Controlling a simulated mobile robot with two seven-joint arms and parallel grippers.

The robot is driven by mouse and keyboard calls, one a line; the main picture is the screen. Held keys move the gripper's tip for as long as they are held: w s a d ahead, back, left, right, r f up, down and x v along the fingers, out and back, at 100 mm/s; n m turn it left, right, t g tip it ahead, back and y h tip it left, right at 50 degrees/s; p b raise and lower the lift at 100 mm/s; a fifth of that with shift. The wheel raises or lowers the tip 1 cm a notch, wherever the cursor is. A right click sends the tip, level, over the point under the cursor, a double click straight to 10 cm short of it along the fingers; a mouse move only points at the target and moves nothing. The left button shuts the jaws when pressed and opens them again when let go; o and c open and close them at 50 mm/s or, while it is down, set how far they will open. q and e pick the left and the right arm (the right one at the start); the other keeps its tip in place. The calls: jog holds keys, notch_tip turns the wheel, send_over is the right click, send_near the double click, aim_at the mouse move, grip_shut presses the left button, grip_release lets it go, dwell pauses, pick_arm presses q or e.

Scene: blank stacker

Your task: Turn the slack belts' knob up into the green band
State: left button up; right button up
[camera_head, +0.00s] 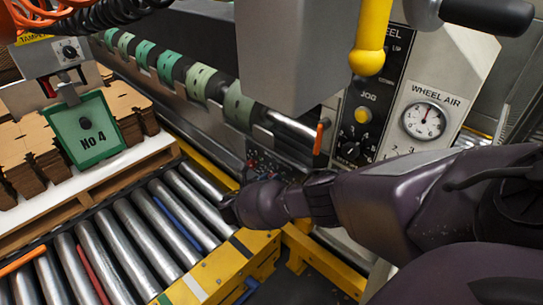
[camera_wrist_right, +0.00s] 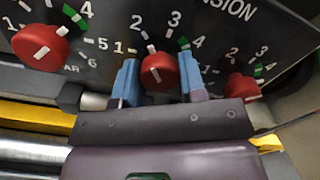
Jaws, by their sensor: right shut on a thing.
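A dark panel lettered "...SION" fills the top of the right wrist view, with three red knobs on numbered dials. The middle knob (camera_wrist_right: 158,74) sits between the blue fingers of my right gripper (camera_wrist_right: 158,62), which is shut on it. Its dial has a green band (camera_wrist_right: 184,43) between 3 and 4. The left knob (camera_wrist_right: 40,47) and right knob (camera_wrist_right: 241,88) stand free, each dial with a green band. In the head view my right gripper (camera_head: 236,206) is low at the panel. My left gripper is out of view.
Several green belts (camera_head: 168,65) run along the machine; I cannot tell which are slack. Steel rollers (camera_head: 135,240) and a yellow frame (camera_head: 225,270) lie below. A pallet (camera_head: 100,180) of brown blanks with a "NO 4" sign (camera_head: 86,127) stands left. A gauge panel (camera_head: 424,120) is right.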

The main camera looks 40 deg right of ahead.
jog(key=m, duration=0.4)
jog(key=shift+m+p, duration=0.3)
jog(key=shift+p, duration=0.05)
jog(key=m, duration=0.3)
jog(key=shift+m, duration=0.3)
jog(key=m, duration=0.4)
jog(key=shift+m, duration=1.8)
jog(key=o, duration=0.9)
jog(key=shift+a, duration=0.1)
